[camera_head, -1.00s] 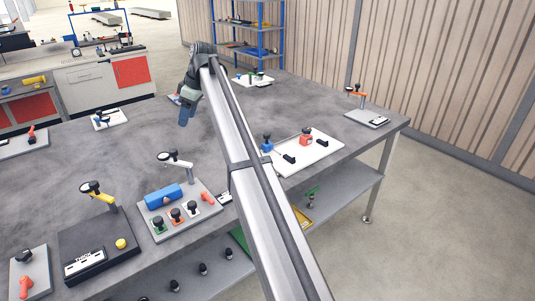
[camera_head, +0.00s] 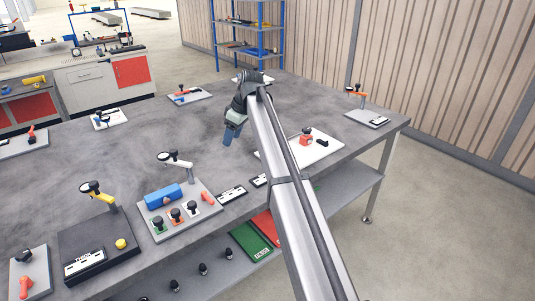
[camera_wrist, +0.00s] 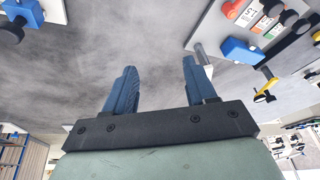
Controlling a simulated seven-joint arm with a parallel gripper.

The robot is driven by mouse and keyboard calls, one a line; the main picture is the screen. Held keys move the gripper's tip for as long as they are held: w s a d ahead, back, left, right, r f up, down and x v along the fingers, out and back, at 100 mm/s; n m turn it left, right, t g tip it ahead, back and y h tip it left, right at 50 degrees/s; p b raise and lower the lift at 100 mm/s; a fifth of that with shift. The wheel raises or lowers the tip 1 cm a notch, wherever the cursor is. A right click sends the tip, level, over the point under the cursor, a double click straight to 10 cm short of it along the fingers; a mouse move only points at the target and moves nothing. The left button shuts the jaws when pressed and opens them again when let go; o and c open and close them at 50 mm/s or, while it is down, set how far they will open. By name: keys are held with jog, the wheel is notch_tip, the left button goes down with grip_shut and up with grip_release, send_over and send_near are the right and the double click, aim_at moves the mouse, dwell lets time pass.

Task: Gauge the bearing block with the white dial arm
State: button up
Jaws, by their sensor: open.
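My gripper (camera_head: 228,140) is above the bare table, behind and right of the plate, pointing down. In the wrist view its two blue fingers (camera_wrist: 160,80) are apart, with only grey tabletop between them.
The plate's front carries green, orange and white knobbed pieces (camera_head: 176,215) and a red piece (camera_head: 207,198). A black base with a yellow dial arm (camera_head: 100,192) stands at left. A white board with a red piece (camera_head: 306,138) lies at right. The table's middle is clear.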

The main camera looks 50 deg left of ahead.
aim_at(174, 161)
jog(key=w+d+f+m, duration=0.2)
jog(key=w+d+f, duration=0.5)
jog(key=w, duration=0.2)
jog(key=shift+d+m, duration=0.3)
jog(key=shift+d, duration=0.1)
jog(key=shift+c, duration=0.5)
